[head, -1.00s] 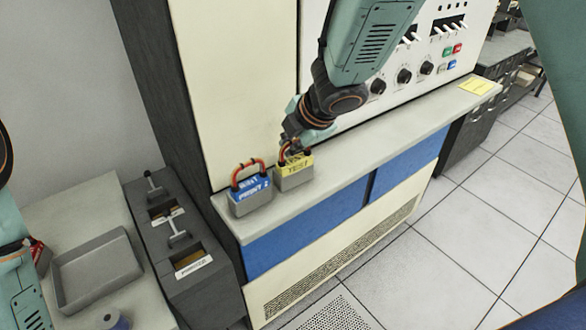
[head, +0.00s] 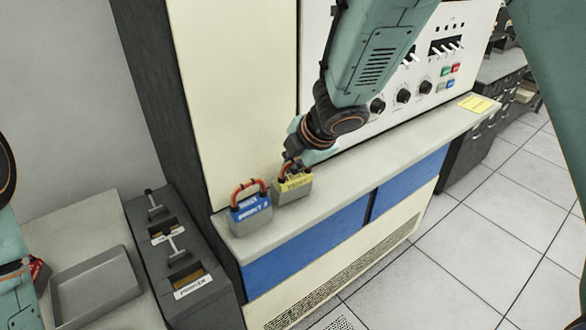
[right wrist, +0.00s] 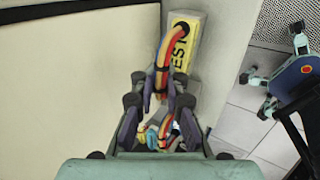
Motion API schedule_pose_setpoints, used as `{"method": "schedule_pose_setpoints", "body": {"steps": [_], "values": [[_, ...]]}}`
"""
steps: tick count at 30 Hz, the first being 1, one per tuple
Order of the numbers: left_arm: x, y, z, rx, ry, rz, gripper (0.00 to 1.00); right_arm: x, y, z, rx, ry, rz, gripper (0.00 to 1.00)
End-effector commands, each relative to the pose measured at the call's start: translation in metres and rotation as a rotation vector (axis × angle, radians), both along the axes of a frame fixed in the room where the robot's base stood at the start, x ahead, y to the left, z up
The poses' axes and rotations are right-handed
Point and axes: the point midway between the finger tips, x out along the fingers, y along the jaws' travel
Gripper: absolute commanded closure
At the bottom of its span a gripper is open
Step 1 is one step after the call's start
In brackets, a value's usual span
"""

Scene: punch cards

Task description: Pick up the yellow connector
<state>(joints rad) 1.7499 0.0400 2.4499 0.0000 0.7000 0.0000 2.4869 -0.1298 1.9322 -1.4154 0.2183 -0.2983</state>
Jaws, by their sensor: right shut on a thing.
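The yellow connector (head: 294,187) is a grey block with a yellow label and a looped orange cable on top. It is at the left part of the machine's ledge, beside the blue connector (head: 252,218). In the right wrist view its yellow label (right wrist: 180,46) reads partly "EST". My right gripper (head: 291,166) comes down from above and is shut on the cable loop; the right wrist view shows the cables (right wrist: 164,65) running between its fingers (right wrist: 160,88). I cannot tell whether the block is clear of the ledge. Only part of my left arm shows at the left edge.
The pale ledge (head: 390,138) runs along the machine, with a yellow note (head: 476,103) at its right end. Switches and knobs (head: 403,96) sit above it. A grey tray (head: 95,287) and dark card boxes (head: 178,262) stand at left. Tiled floor is open at right.

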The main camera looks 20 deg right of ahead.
Motion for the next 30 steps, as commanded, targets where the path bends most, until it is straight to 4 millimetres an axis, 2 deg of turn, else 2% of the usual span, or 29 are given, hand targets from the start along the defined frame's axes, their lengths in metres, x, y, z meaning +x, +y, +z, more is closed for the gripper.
{"method": "schedule_pose_setpoints", "body": {"steps": [1, 9, 15, 21, 30], "values": [[0.0, 0.0, 0.008, 0.0, 0.0, 0.0, 0.53, 0.001, 0.0, 0.01, 0.0, -0.003, 0.0, 1.0], [0.0, 0.0, 0.042, 0.0, 0.0, 0.0, 0.53, 0.001, 0.0, 0.052, 0.0, -0.004, -0.001, 1.0], [0.0, 0.0, 0.063, 0.0, 0.0, 0.0, 0.53, 0.001, 0.0, 0.078, 0.0, -0.004, -0.001, 1.0], [0.0, 0.0, 0.074, 0.0, 0.0, 0.0, 0.53, 0.001, 0.0, 0.093, 0.0, -0.003, 0.0, 1.0], [0.0, 0.0, 0.076, 0.0, 0.0, 0.0, 0.53, 0.0, 0.0, 0.097, 0.001, -0.003, -0.001, 1.0]]}}
